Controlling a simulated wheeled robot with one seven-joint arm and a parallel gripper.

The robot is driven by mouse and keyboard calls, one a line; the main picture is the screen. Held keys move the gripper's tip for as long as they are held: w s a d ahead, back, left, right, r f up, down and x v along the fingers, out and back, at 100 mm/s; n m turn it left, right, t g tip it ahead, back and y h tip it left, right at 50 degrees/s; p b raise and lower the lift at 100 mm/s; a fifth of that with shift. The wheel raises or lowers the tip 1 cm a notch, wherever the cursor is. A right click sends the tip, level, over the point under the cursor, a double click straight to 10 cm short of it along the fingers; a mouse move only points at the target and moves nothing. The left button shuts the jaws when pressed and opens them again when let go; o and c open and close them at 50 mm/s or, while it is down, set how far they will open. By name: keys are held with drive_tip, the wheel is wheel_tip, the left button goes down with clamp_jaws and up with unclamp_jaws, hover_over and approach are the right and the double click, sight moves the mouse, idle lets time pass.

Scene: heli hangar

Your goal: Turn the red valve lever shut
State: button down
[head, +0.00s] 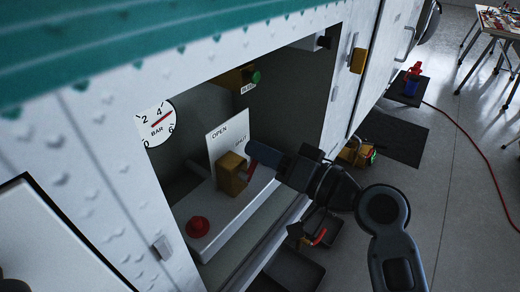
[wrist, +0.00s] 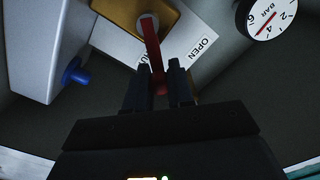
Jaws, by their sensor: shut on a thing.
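The red valve lever (wrist: 152,45) sits on a brass-coloured valve body (head: 232,173) inside the open bay. In the wrist view it runs from a round pivot (wrist: 148,20) down between the two dark fingers of my gripper (wrist: 157,80). My gripper is shut on the lever near its free end. In the head view the lever (head: 252,170) shows only as a short red piece beside the gripper (head: 258,160). A white card (head: 222,132) behind the valve reads OPEN and SHUT; the SHUT word is partly covered in the wrist view.
A pressure gauge (head: 157,122) marked BAR is at the bay's left. A red knob (head: 197,227) stands on the white ledge in front of the valve. A green button (head: 255,77) is above. A blue knob (wrist: 75,72) shows in the wrist view. The bay's walls and front frame closely surround my gripper.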

drive_tip(key=m, duration=0.1)
drive_tip(key=f+m, duration=0.1)
drive_tip(key=m, duration=0.1)
drive_tip(key=w+d+m+p, duration=0.1)
drive_tip(key=shift+f+m, duration=0.3)
drive_tip(key=shift+f, duration=0.05)
drive_tip(key=shift+w+f+m+p, duration=0.1)
drive_tip(key=shift+f+m+p, duration=0.4)
drive_tip(key=shift+m, duration=0.65)
drive_tip(key=shift+w+f+m+p, duration=0.1)
drive_tip(key=shift+f+m+p, duration=0.35)
drive_tip(key=shift+m, duration=0.7)
drive_tip(key=shift+f, duration=0.2)
drive_tip(key=c, duration=1)
unclamp_jaws()
drive_tip(key=shift+d, duration=0.1)
drive_tip(key=b+v, duration=0.1)
drive_tip(key=v, duration=0.6)
drive_tip(key=shift+s+d, duration=0.25)
drive_tip(key=shift+s, duration=0.05)
